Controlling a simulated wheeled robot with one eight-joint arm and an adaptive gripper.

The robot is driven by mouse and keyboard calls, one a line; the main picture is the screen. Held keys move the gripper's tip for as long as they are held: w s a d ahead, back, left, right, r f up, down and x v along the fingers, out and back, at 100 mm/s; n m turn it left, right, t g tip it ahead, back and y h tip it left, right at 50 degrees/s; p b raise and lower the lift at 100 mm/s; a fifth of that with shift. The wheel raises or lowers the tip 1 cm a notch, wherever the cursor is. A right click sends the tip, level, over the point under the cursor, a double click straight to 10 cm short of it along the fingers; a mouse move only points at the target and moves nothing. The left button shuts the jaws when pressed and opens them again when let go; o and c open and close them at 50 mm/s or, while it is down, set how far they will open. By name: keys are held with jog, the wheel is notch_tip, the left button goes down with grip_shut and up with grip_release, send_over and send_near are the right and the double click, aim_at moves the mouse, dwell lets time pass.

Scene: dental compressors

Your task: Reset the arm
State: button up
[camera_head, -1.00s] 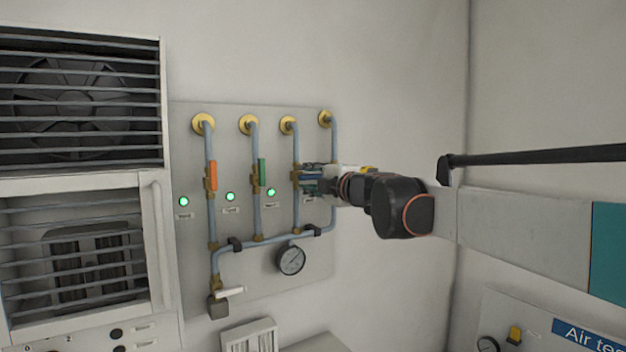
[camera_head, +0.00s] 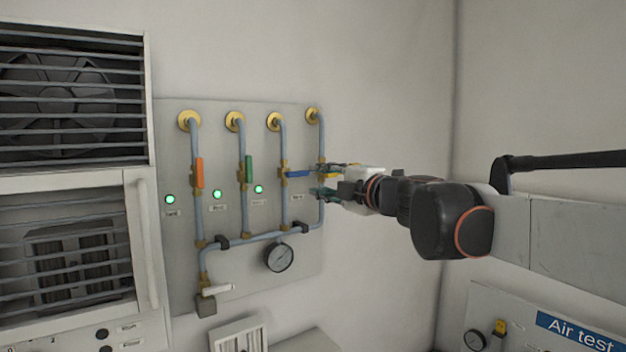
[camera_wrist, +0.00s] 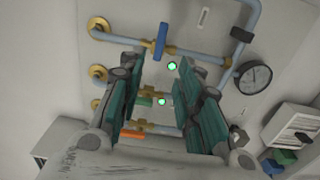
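My gripper (camera_head: 321,181) is in front of the right side of the pipe panel (camera_head: 225,270), its fingers spread with nothing seen between them. In the wrist view, my gripper (camera_wrist: 161,66) shows two teal-padded fingers apart. The blue valve handle (camera_head: 298,174) lies crosswise to its pipe, just left of the fingers; it also shows beyond the fingertips in the wrist view (camera_wrist: 160,40). The orange handle (camera_head: 199,172) and green handle (camera_head: 249,169) lie along their pipes. A yellow part (camera_head: 331,175) at the rightmost pipe is partly hidden by my gripper.
Three green lights (camera_head: 217,194) are lit on the panel. A pressure gauge (camera_head: 279,257) and a white lever (camera_head: 218,290) sit low on it. A grilled cabinet (camera_head: 140,240) stands at left. An air test panel (camera_head: 540,325) is at lower right.

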jog(key=shift+s+d, duration=0.3)
jog(key=shift+s, duration=0.15)
jog(key=s+d+f+m+h+b, duration=0.4)
jog(key=d+f+m+b, duration=0.25)
jog(key=f, duration=0.35)
jog(key=s+d+f+m+h+b, duration=0.45)
jog(key=d+f+m, duration=0.2)
jog(key=f, duration=0.35)
jog(key=s+d+f+m+h+b, duration=0.45)
jog(key=d+f+m+b, duration=0.2)
jog(key=f, duration=0.35)
jog(key=s+a+f+m+g+y+b, duration=0.1)
jog(key=s+f+b, duration=0.3)
jog(key=f, duration=0.7)
jog(key=s+a+f+m+g+y+b, duration=0.1)
jog(key=s+f+m+g+b, duration=0.1)
jog(key=s+f, duration=0.7)
jog(key=s+a+f+m+g+y+b, duration=0.1)
jog(key=s+f+g+b, duration=0.4)
jog(key=f, duration=0.9)
jog(key=shift+s+m+b, duration=0.3)
jog(key=shift+s+m, duration=0.25)
jog(key=shift+s, duration=0.55)
jog(key=shift+f, duration=0.1)
